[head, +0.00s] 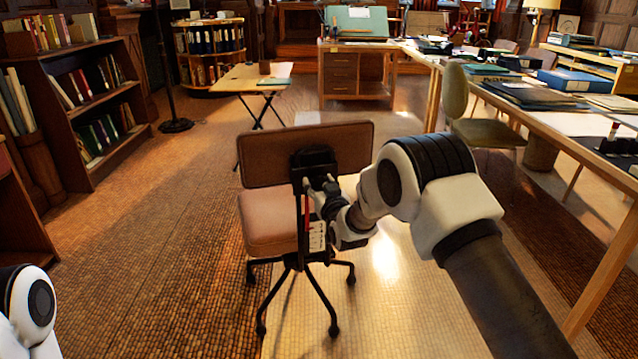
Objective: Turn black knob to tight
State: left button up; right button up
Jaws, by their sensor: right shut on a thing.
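A brown office chair stands in the middle, its backrest (270,150) towards me and its seat (268,222) beyond. A black bracket (312,158) and upright post join the backrest to the seat. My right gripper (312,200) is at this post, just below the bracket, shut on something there. The black knob cannot be made out on its own; the gripper covers that spot. A small label with red and white (317,236) hangs on the post below the gripper. Of my left arm only a white and black link shows at the bottom left; its gripper is out of view.
A long table (590,126) with folders and papers runs along the right, with a green chair (486,131) beside it. A bookshelf (64,73) stands at the left. A small folding table (245,80) is behind the chair. The floor left of the chair is clear.

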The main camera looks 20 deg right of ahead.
jog(key=m, duration=0.3)
jog(key=shift+d+r+m+p, duration=0.1)
jog(key=shift+m+p, duration=0.25)
jog(key=shift+m, duration=0.05)
jog(key=m, duration=0.3)
jog(key=shift+m+p, duration=0.3)
jog(key=m, duration=0.6)
jog(key=shift+d+p, duration=0.1)
jog(key=shift+p, duration=0.3)
jog(key=m, duration=0.6)
jog(key=shift+f+m, duration=0.2)
jog(key=shift+m, duration=0.2)
jog(key=m+p, duration=0.1)
jog(key=m, duration=0.5)
jog(key=shift+f+m, duration=0.15)
jog(key=shift+m, duration=0.15)
jog(key=o, duration=1.2)
jog(key=shift+c, duration=0.2)
